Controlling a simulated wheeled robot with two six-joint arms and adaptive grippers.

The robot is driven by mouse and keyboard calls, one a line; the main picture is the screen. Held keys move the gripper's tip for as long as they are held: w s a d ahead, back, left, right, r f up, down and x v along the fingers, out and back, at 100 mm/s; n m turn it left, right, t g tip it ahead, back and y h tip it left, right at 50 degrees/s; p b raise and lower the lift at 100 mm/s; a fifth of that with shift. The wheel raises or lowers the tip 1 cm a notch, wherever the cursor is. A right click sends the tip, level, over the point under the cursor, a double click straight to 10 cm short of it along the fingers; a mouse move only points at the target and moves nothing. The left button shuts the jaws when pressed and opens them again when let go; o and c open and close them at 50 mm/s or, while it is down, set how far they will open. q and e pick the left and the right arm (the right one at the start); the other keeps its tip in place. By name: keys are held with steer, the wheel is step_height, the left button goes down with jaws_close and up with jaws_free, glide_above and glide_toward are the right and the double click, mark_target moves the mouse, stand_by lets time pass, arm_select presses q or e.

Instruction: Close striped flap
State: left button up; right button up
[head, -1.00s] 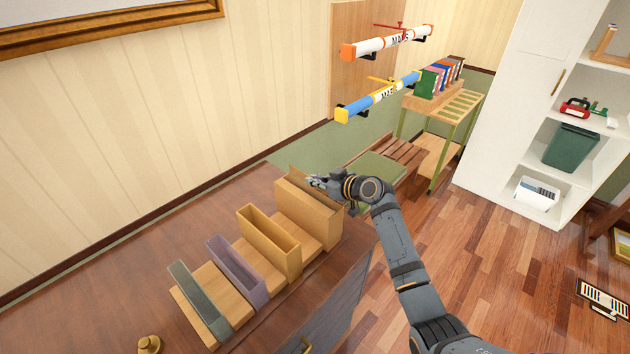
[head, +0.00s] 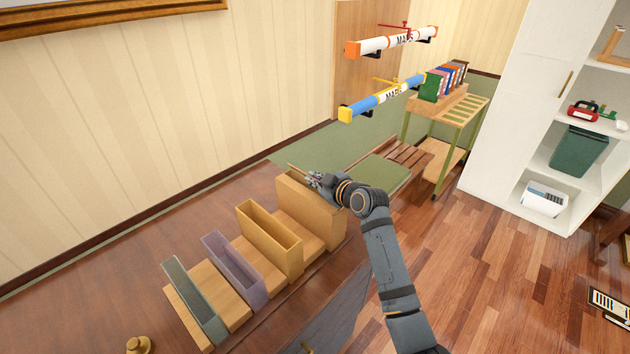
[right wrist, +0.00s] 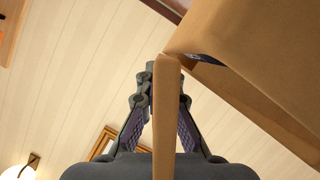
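A tan box (head: 308,206) stands at the far end of the row on the wooden cabinet top. A thin tan board edge (head: 299,172) shows behind its top; I take it for the flap, but no stripes are visible. My right gripper (head: 314,180) is at the box's upper far edge. In the right wrist view, a tan panel edge (right wrist: 167,120) runs up between me and the fingers of the right gripper (right wrist: 166,88). The fingers lean inward on both sides of it; whether they touch or grip it is hidden. The left gripper is out of view.
An open yellow bin (head: 268,240), a purple bin (head: 232,270) and a grey-green bin (head: 192,300) stand nearer on the same wooden stand. A brass knob (head: 139,345) sits at the front left. A green-cushioned bench (head: 380,172) lies beyond the cabinet.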

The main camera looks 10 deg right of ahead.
steer(key=o, duration=0.3)
steer(key=shift+o, duration=0.2)
steer(key=v, duration=1.2)
steer(key=shift+a, duration=0.1)
